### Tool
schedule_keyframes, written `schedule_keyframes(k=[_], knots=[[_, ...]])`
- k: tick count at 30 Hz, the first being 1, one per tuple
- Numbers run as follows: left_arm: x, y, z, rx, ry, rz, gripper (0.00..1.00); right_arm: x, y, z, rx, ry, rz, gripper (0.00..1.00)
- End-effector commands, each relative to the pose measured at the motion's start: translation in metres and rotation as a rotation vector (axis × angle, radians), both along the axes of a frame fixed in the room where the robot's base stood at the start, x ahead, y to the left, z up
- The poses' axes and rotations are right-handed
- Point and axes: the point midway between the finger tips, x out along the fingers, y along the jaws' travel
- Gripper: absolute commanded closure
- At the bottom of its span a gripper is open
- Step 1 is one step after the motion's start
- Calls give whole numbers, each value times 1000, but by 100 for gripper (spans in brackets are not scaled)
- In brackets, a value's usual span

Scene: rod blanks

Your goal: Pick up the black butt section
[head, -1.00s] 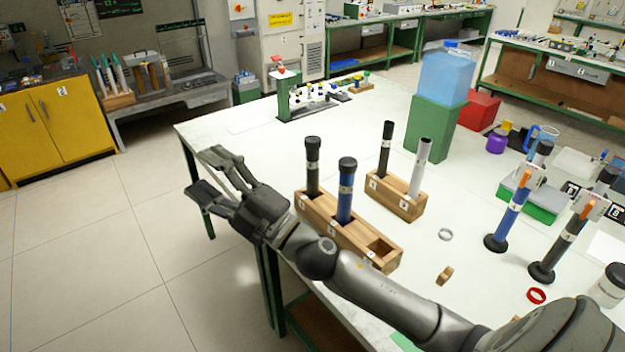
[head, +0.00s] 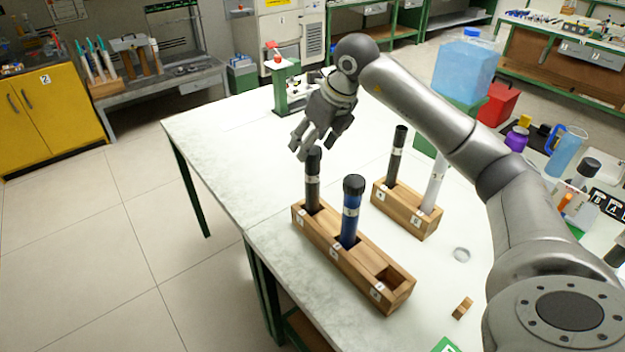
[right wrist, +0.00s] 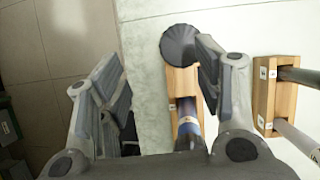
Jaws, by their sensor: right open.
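The black butt section (head: 312,188), a thick dark rod with a black cap and a pale band, stands upright in the left slot of the near wooden block (head: 335,257). My right gripper (head: 317,148) is open and points down at its top, with the fingers close around or just above the cap. In the right wrist view, the round black cap (right wrist: 179,45) lies between the open fingers (right wrist: 157,65), nearer the right one. I cannot tell whether a finger touches it. My left gripper is not in view.
A blue capped rod (head: 350,212) stands in the same block, whose right slot is empty. A second wooden block (head: 405,212) holds a thinner dark rod (head: 396,155) and a pale rod (head: 434,182). The table's left part is clear.

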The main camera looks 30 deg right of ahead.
Motion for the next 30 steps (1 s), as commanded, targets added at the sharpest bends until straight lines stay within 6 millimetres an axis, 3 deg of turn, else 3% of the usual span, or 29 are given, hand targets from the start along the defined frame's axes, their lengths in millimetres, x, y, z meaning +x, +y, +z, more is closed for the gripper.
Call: schedule_keyframes(k=[1,4,16,24,30], knots=[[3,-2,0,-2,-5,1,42,-2,-11,4,-27,10,-24,40],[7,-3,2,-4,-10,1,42,-3,-21,1,-54,26,-45,40],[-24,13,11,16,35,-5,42,16,-19,-45,-54,27,-46,40],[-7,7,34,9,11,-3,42,36,-17,-70,-52,29,-45,40],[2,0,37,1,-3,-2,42,43,-17,-90,-53,27,-46,40]])
